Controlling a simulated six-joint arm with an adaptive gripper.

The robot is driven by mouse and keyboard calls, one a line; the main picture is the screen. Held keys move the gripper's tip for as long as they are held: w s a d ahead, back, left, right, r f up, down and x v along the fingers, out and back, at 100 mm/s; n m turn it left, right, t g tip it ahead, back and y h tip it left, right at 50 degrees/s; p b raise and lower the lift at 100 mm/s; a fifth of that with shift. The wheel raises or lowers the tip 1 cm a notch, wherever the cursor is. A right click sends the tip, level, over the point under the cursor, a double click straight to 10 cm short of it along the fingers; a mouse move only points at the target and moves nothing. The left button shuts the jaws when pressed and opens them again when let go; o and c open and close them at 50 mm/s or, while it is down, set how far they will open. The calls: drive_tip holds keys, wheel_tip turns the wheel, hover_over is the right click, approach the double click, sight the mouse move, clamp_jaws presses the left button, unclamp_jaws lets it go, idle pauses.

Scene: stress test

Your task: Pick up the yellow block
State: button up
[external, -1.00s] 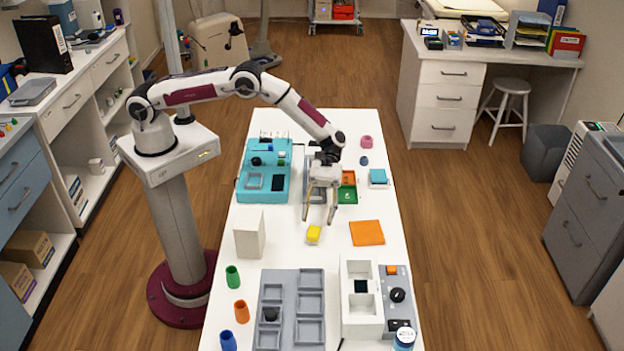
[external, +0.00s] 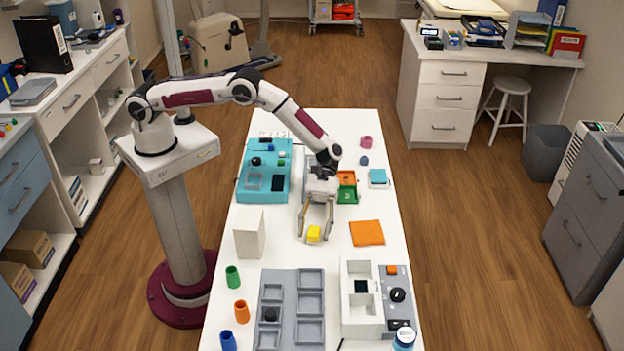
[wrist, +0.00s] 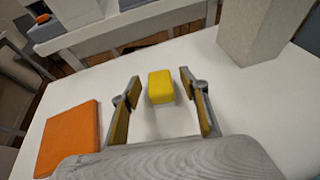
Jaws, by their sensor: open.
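The yellow block (external: 313,233) sits on the white table, left of a flat orange square (external: 367,232). My gripper (external: 315,236) is open and low over the table, with one finger on either side of the block in the external view. In the wrist view, the yellow block (wrist: 160,86) lies between and slightly beyond the fingertips of my gripper (wrist: 160,90), with a gap on both sides. Nothing is held.
A pale upright box (external: 249,234) stands left of the block. A grey compartment tray (external: 283,305) and a white box with openings (external: 361,318) lie nearer the front. Green, orange and blue cups line the left edge. The table around the block is clear.

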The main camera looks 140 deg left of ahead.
sight(314, 229)
drive_tip(key=c, duration=1.1)
drive_tip(key=shift+r, duration=0.2)
drive_tip(key=shift+r, duration=4.8)
